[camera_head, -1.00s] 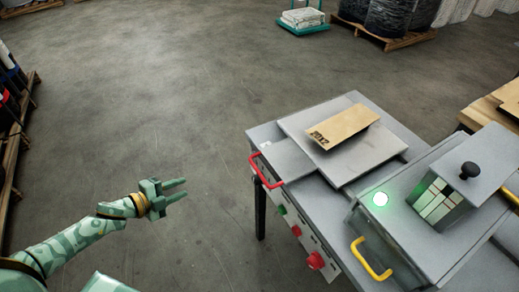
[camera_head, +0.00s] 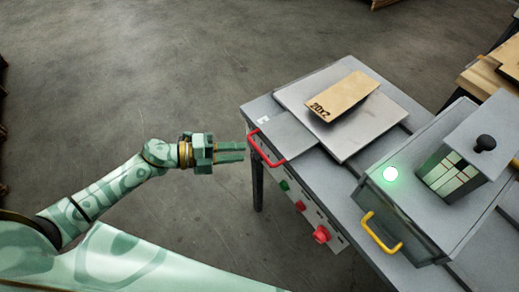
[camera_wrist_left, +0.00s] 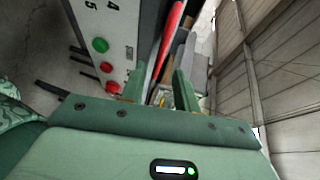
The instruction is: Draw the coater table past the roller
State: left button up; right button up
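The coater table (camera_head: 360,142) is a flat grey sliding plate on the grey machine, with a red bar handle (camera_head: 262,151) at its left end. A tan board (camera_head: 343,96) marked "20x2" lies on it. My left gripper (camera_head: 241,151) is just left of the red handle, fingers pointing at it. In the left wrist view my left gripper (camera_wrist_left: 160,72) has its fingers apart, and the red handle (camera_wrist_left: 170,32) shows ahead of the gap, not clasped. The roller cannot be made out. My right gripper is out of view.
Right of the table stands a grey housing (camera_head: 430,222) with a yellow handle (camera_head: 377,232), a lit green lamp (camera_head: 390,174) and a black knob (camera_head: 486,142). A red button (camera_head: 321,234) and a green button (camera_head: 284,186) sit on the machine's front. Floor left of it is clear.

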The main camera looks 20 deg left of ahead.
aim_at(259, 150)
pick_arm(q)
jog(key=x, duration=0.7)
jog(key=shift+a, duration=0.1)
grip_shut()
